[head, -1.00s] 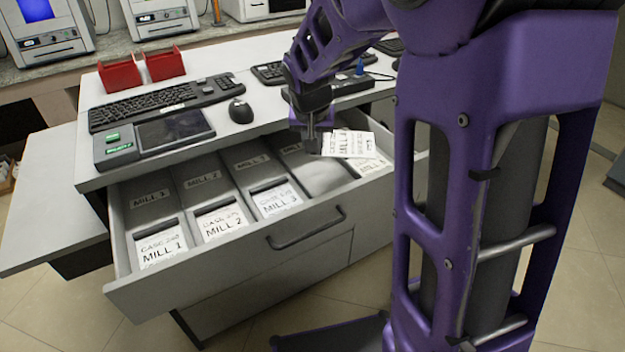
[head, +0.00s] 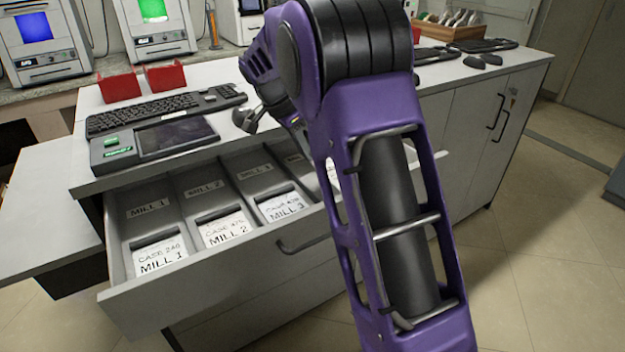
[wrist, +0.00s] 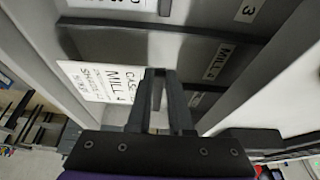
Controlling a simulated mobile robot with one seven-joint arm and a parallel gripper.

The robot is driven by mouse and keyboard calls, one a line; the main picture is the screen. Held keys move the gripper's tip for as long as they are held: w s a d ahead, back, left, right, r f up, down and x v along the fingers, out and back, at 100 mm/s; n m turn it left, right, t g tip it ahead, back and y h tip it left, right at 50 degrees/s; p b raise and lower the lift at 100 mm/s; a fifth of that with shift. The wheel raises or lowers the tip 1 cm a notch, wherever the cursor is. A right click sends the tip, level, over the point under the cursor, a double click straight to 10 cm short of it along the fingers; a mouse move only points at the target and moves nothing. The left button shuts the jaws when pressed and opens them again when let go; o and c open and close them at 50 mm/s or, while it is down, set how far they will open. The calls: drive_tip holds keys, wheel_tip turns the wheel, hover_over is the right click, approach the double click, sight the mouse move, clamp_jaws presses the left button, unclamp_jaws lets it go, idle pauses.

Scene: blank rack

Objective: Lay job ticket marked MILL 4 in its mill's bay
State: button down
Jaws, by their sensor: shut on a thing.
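The white job ticket (wrist: 88,78), printed with CASE and MILL 4, shows in the wrist view. My gripper (wrist: 157,76) is shut on its right edge, and the ticket lies over the front part of a bay, close to the drawer's front wall. I cannot tell whether it touches the bay floor. The neighbouring bay's label (wrist: 245,10) ends in 3. In the head view my arm hides the gripper and most of that bay.
The open drawer (head: 215,268) holds tickets in the bays of MILL 1 (head: 160,256), MILL 2 (head: 226,229) and MILL 3 (head: 283,206). A keyboard (head: 150,110), a flat panel device (head: 155,140) and red bins (head: 120,86) stand on the desktop above.

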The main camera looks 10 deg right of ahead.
sight(309, 183)
wheel_tip(309, 183, down, 7)
drive_tip(key=shift+f+b, duration=0.1)
drive_tip(key=shift+b, duration=0.3)
drive_tip(key=shift+f, duration=0.15)
drive_tip(key=c, duration=0.8)
unclamp_jaws()
drive_tip(key=shift+r, duration=0.3)
drive_tip(key=p+v, duration=0.1)
drive_tip(key=v, duration=1)
drive_tip(key=shift+a+r, duration=0.2)
drive_tip(key=shift+r, duration=0.15)
